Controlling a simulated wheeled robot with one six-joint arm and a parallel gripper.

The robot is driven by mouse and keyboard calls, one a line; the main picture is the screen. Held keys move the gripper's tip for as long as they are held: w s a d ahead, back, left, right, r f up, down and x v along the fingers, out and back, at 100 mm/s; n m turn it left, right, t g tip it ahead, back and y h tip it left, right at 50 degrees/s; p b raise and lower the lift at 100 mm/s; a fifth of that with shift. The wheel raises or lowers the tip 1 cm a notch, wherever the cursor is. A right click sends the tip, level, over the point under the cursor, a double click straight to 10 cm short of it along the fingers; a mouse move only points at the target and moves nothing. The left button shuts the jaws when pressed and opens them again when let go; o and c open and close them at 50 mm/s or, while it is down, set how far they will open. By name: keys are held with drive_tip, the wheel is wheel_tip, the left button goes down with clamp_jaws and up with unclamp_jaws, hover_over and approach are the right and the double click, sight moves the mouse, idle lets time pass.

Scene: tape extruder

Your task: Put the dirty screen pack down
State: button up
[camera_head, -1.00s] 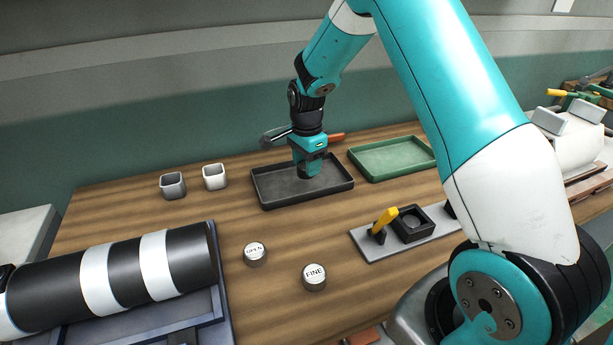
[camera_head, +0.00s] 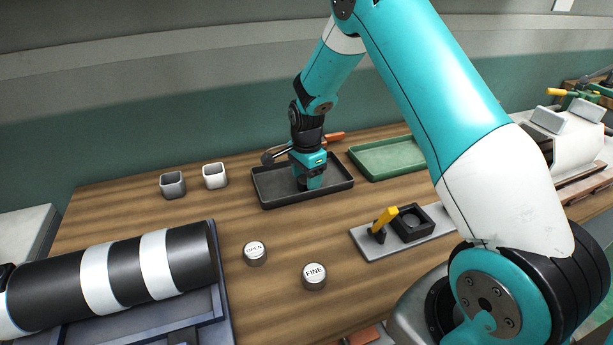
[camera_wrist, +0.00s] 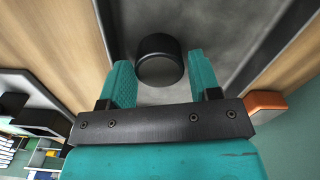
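My gripper (camera_head: 310,183) is low over the black tray (camera_head: 272,200), its fingers pointing down. In the wrist view its two teal fingers (camera_wrist: 162,75) stand on either side of a short dark round piece (camera_wrist: 160,68), which looks like the dirty screen pack. The piece is at or just above the tray floor; exact contact cannot be told. In the head view the gripper and piece blend together against the dark tray.
A green tray (camera_head: 362,171) lies to the right. Two small square cups (camera_head: 215,176) stand to the left. Lidded pots marked OPEN (camera_head: 255,254) and FINE (camera_head: 314,276) stand in front. A plate with a yellow lever (camera_head: 385,218) is at right. A striped barrel (camera_head: 120,270) fills the lower left.

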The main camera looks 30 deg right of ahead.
wheel_tip(320, 180, up, 12)
drive_tip(key=s+a+r+n, duration=0.4)
drive_tip(key=a+r, duration=0.1)
drive_tip(key=a, duration=0.1)
drive_tip(key=s+a+r+n+y, duration=0.1)
drive_tip(key=s+a+n, duration=0.3)
drive_tip(key=s, duration=0.5)
drive_tip(key=s+a+r+n+y, duration=0.1)
drive_tip(key=s+a+r+n, duration=0.2)
drive_tip(key=s+a+n, duration=0.2)
drive_tip(key=s+a+r+n+y, duration=0.2)
drive_tip(key=s+a+n, duration=0.2)
drive_tip(key=s+n, duration=0.7)
drive_tip(key=shift+s+a+r, duration=0.15)
drive_tip(key=shift+s+a, duration=0.15)
drive_tip(key=shift+s, duration=0.55)
